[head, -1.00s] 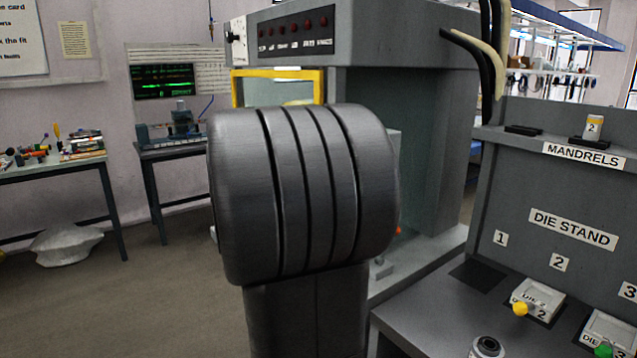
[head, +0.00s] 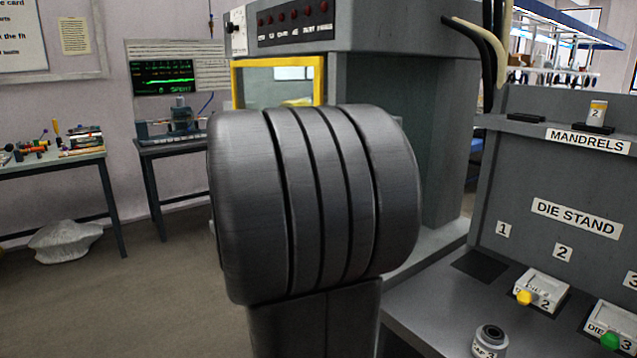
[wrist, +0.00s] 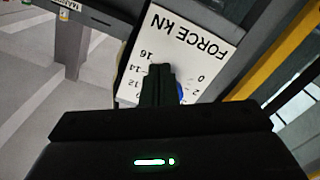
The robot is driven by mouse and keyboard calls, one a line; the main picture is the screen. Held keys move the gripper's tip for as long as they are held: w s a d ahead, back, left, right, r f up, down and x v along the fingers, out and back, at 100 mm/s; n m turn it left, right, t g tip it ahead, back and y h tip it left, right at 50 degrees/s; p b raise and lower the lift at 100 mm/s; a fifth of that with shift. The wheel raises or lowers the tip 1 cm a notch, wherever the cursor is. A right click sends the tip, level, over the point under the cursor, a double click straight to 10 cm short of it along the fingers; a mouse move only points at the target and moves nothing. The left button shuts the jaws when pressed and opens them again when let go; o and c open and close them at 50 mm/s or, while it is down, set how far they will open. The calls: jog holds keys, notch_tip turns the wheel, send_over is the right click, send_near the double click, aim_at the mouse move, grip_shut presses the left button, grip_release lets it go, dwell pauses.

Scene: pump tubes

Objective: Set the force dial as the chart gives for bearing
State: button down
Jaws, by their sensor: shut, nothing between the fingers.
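In the wrist view the force dial's white plate (wrist: 180,40) appears upside down, with "FORCE KN" and the numbers 16, 14, 12, 0 and 2 legible. My gripper (wrist: 158,72) is shut and empty, its dark fingers over the middle of the plate. The fingers cover the knob's middle, and a bit of blue (wrist: 181,93) shows beside them. I cannot tell whether they touch it, nor where the dial points. In the head view a small white plate with a dark spot (head: 236,36) sits on the press's upper left corner. My arm hides my gripper there.
The press (head: 400,30) has a row of red lights and a yellow-framed window (head: 322,80). The die stand (head: 500,160) at right holds dies with yellow and green knobs. A mandrel (head: 597,112) stands on top. Wall sheets (head: 75,35) at left are unreadable for bearing.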

jog(key=b+v, duration=0.3)
jog(key=v, duration=0.3)
dwell(0.3)
